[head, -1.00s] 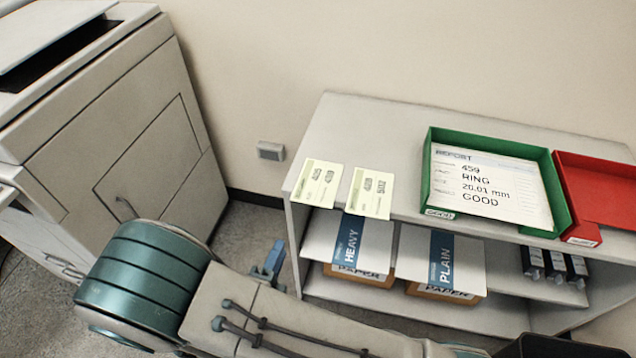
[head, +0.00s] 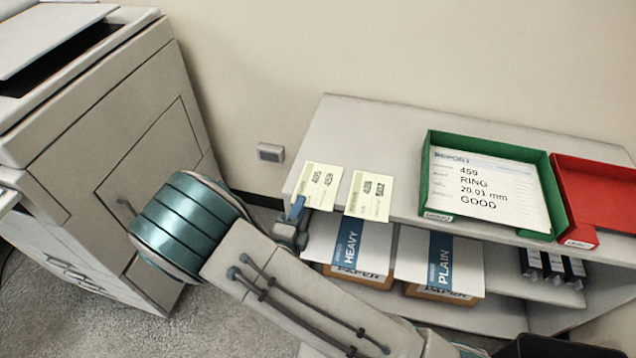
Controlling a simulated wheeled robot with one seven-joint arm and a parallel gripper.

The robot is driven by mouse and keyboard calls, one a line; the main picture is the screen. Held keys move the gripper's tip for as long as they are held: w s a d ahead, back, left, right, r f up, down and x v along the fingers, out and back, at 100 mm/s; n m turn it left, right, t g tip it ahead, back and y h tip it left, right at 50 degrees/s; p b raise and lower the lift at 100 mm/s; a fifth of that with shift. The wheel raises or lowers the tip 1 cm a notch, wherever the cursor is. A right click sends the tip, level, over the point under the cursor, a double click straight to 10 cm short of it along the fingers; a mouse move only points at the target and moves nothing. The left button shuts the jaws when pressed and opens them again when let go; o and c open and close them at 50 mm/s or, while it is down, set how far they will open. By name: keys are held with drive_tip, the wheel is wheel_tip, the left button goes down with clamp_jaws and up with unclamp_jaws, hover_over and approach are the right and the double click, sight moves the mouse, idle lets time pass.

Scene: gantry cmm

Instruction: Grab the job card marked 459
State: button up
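Two pale yellow-green cards lie side by side on the top of the grey shelf unit (head: 400,128), at its front left edge. The left card (head: 319,187) carries two rotated lines of figures; the lower one looks like 459. The right card (head: 369,196) has other figures, hard to read. My gripper (head: 297,209) shows as a small blue and grey part at the lower left corner of the left card, partly hidden behind my arm. I cannot tell whether it touches the card or how its fingers stand.
A green tray (head: 424,185) holding a report sheet (head: 490,190) marked 459 RING GOOD stands right of the cards. A red tray (head: 597,195) is beside it. HEAVY and PLAIN paper packs sit on the shelf below. A large grey machine (head: 90,120) stands at left.

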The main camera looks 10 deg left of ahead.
clamp_jaws()
drive_tip(key=shift+r, duration=0.1)
idle(0.3)
